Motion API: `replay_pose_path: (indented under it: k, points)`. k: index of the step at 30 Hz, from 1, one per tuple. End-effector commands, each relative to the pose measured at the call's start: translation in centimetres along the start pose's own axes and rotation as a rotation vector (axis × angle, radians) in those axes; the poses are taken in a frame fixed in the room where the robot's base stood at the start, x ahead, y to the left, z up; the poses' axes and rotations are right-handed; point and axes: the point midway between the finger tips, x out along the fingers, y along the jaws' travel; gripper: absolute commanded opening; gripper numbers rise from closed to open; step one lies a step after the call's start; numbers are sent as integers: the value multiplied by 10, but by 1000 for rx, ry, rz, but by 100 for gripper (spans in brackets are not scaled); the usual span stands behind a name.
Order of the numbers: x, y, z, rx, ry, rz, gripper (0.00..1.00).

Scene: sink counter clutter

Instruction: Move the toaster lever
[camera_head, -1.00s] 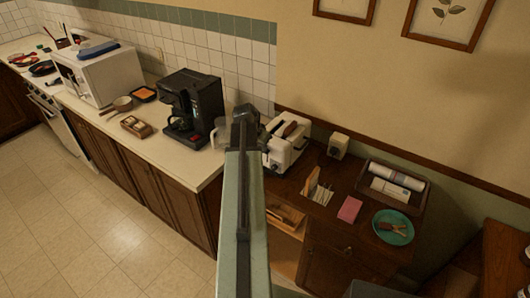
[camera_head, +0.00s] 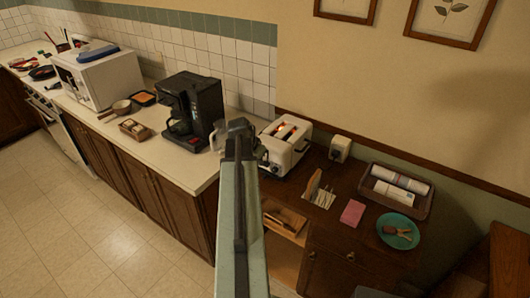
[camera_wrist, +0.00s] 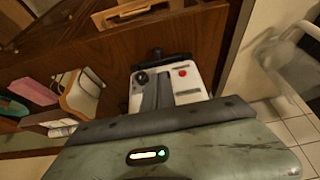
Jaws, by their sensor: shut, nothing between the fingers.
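The white toaster (camera_head: 287,145) stands on the brown wooden cabinet, right of the counter. Orange glow shows in its top slots in the head view. In the wrist view the toaster's front (camera_wrist: 190,85) carries a dark knob and a red button. A black piece, seemingly the lever (camera_wrist: 157,55), sticks out at the far end of that front. My gripper (camera_wrist: 160,80) is shut and empty, with its grey fingers in front of the toaster's face. I cannot tell whether they touch it.
A black coffee maker (camera_head: 190,110) stands left of the toaster. A small cream box (camera_head: 340,148), a pink block (camera_head: 352,212), a teal plate (camera_head: 398,232) and a brown tray (camera_head: 412,206) sit to the right. An open shelf lies below.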

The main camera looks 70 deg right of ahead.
Motion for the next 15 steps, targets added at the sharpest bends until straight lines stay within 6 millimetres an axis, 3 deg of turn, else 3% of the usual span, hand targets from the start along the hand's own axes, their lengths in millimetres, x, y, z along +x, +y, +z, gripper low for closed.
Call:
replay_pose_path:
  k: [8, 15]
  points:
    - [-1, 0, -1, 0, 1, 0, 0]
    - [-31, 1, -3, 0, 0, 0, 0]
